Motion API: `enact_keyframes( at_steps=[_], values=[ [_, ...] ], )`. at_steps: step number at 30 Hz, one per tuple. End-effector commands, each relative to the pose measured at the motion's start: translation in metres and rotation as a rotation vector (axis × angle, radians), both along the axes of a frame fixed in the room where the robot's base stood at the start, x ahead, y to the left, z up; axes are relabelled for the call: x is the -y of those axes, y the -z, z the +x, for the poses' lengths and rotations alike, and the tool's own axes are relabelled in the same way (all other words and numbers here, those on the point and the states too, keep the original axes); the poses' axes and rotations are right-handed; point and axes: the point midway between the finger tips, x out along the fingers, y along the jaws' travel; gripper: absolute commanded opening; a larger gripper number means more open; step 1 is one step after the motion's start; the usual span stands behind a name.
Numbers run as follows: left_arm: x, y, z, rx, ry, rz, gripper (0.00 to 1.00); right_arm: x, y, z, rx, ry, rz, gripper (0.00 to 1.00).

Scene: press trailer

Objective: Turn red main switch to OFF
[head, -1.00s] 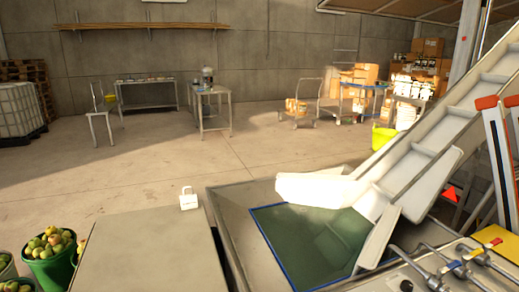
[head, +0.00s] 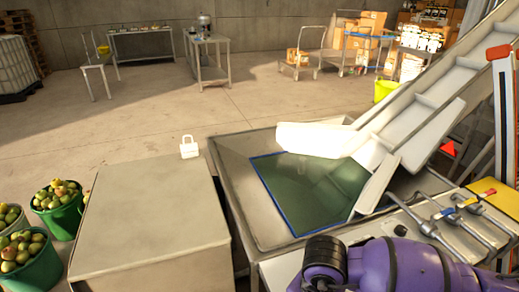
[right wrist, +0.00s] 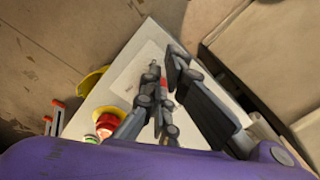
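In the right wrist view my right gripper (right wrist: 166,60) is over a pale control panel (right wrist: 118,92). Its two dark fingers are apart with a narrow gap. A small red part (right wrist: 163,85) shows between the fingers, mostly hidden; it may be the red main switch, but its position cannot be read. I cannot tell whether the fingers touch it. A red mushroom-like button (right wrist: 107,123) on a yellow base sits lower left on the panel. In the head view my purple right arm covers the lower right, and its gripper is hidden. My left gripper is not in view.
In the head view a water-filled basin (head: 310,185) and white conveyor (head: 425,105) stand behind a row of lever valves (head: 440,225). Buckets of apples (head: 58,205) are further left.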

Motion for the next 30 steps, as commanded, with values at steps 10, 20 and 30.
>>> enact_keyframes(
  at_steps=[10, 20, 30],
  values=[
    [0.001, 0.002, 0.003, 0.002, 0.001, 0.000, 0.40, 0.008, 0.012, -0.010, -0.024, 0.011, -0.030, 0.00],
    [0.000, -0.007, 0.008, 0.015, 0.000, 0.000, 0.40, 0.004, -0.003, -0.012, -0.024, 0.011, -0.025, 0.00],
    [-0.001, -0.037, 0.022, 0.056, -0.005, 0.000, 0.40, 0.000, -0.050, -0.008, -0.009, 0.006, -0.017, 0.00]
  ],
)
